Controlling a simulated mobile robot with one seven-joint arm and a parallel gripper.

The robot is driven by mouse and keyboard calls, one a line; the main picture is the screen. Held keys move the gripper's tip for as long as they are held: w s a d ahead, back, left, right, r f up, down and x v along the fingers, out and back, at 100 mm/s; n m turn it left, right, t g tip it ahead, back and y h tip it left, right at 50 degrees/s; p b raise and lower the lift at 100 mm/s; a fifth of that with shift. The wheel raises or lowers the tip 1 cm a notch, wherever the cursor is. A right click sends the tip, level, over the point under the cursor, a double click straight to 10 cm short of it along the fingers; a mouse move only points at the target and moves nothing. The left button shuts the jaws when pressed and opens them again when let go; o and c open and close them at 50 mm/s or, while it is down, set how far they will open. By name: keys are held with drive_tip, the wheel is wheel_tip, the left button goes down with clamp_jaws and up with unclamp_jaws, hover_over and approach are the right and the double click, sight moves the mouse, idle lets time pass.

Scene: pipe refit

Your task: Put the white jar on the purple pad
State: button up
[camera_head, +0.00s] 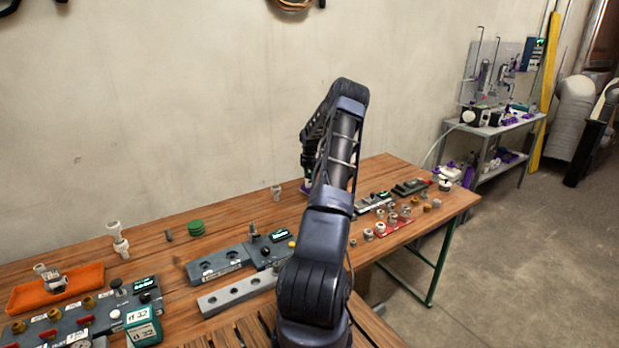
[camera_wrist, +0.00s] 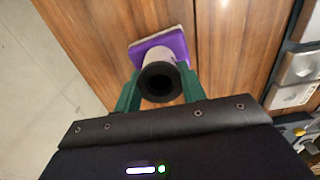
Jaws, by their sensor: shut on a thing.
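The white jar (camera_wrist: 159,55) shows in the wrist view with a dark round end facing the camera. My gripper (camera_wrist: 160,88) has green fingers on both sides of the jar and is shut on it. The purple pad (camera_wrist: 179,42) lies on the wooden table just beyond the jar, and the jar overlaps its near part in the picture. I cannot tell whether the jar touches the pad. In the head view my arm hides the jar and most of the gripper; a small bit of purple (camera_head: 305,190) shows beside the arm.
A wall stands close behind the table.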

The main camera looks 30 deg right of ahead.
drive_tip(key=shift+f, duration=0.1)
drive_tip(key=o, duration=1)
wheel_tip(320, 180, up, 12)
drive_tip(key=s+a+r+m+h, duration=0.1)
drive_tip(key=s+a+r+m, duration=0.25)
drive_tip(key=a+r, duration=1.05)
drive_tip(key=s+a+r+m+t+h, duration=0.1)
drive_tip(key=s+a+r+m, duration=0.1)
drive_tip(key=s+a+r, duration=0.5)
drive_tip(key=s+a+r+m, duration=0.25)
drive_tip(key=s+a, duration=0.35)
drive_tip(key=a, duration=0.4)
drive_tip(key=s+a+r+m+t, duration=0.1)
drive_tip(key=s+a+r+m, duration=0.15)
drive_tip(key=s+a, duration=0.4)
drive_tip(key=s+a+r+m+t, duration=0.1)
drive_tip(key=s+a+m, duration=0.2)
drive_tip(key=s, duration=0.7)
drive_tip(key=s+a+f+m, duration=0.1)
drive_tip(key=s, duration=0.4)
drive_tip(key=s+a+f+m+t+y, duration=0.1)
drive_tip(key=s+a+f+m, duration=0.1)
drive_tip(key=s, duration=0.3)
drive_tip(key=s+a+f+m+y, duration=0.1)
drive_tip(key=s, duration=0.4)
drive_tip(key=shift+a+f+m+t, duration=0.2)
drive_tip(key=shift+a+m+t, duration=0.05)
drive_tip(key=shift+a+t, duration=0.1)
